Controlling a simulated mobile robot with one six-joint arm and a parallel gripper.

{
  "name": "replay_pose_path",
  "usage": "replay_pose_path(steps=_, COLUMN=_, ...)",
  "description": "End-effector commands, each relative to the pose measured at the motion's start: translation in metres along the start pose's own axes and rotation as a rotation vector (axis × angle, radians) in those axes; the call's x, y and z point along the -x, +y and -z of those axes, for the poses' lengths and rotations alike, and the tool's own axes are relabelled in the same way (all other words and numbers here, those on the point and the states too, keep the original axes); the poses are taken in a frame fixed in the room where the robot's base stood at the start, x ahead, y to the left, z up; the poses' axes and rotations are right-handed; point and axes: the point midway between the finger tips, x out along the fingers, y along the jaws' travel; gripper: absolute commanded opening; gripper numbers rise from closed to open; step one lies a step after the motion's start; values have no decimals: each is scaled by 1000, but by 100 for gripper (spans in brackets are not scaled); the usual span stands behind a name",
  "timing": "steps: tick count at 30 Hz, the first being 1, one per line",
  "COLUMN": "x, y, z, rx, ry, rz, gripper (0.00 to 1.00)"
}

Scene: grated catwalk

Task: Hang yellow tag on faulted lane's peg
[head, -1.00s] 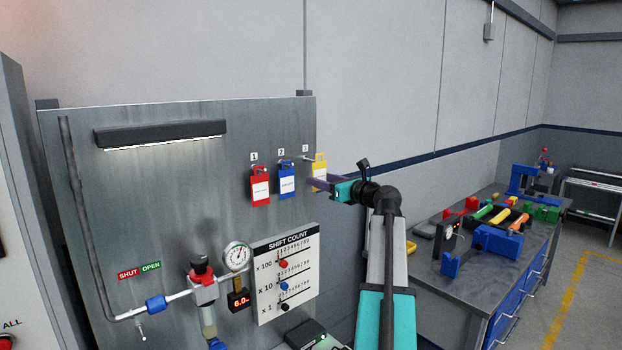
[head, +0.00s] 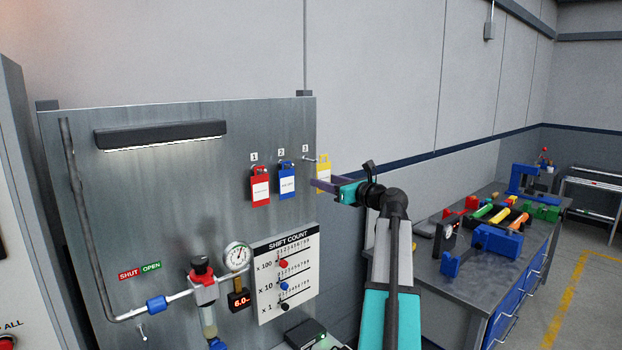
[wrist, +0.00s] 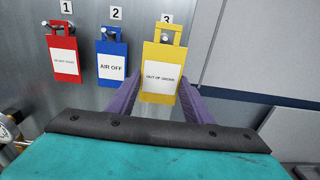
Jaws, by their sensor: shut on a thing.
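The yellow tag (head: 324,165) has a white label and a loop handle on top. In the wrist view the tag (wrist: 158,80) hangs upright and its label appears to read OUT OF ORDER. My gripper (head: 316,184) is shut on it, with a purple finger on each side. Peg 3 (head: 308,158) shows just left of the tag in the head view. In the wrist view its tip appears through the loop; I cannot tell whether the loop is still around the peg. The red tag (head: 260,188) hangs at peg 1 and the blue tag (head: 286,182) at peg 2.
The metal panel (head: 180,210) also carries a pipe with a red-topped valve (head: 202,268), a gauge (head: 237,255) and a SHIFT COUNT board (head: 286,278). A workbench (head: 465,290) with coloured parts stands to the right. Open space lies between panel and bench.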

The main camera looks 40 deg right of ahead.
Motion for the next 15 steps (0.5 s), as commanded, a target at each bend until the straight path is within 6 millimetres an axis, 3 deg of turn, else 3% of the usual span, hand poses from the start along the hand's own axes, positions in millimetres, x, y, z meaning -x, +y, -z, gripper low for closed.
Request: replay_pose_path(steps=15, x=10, y=0, z=0, rx=0, ry=0, rz=0, gripper=30)
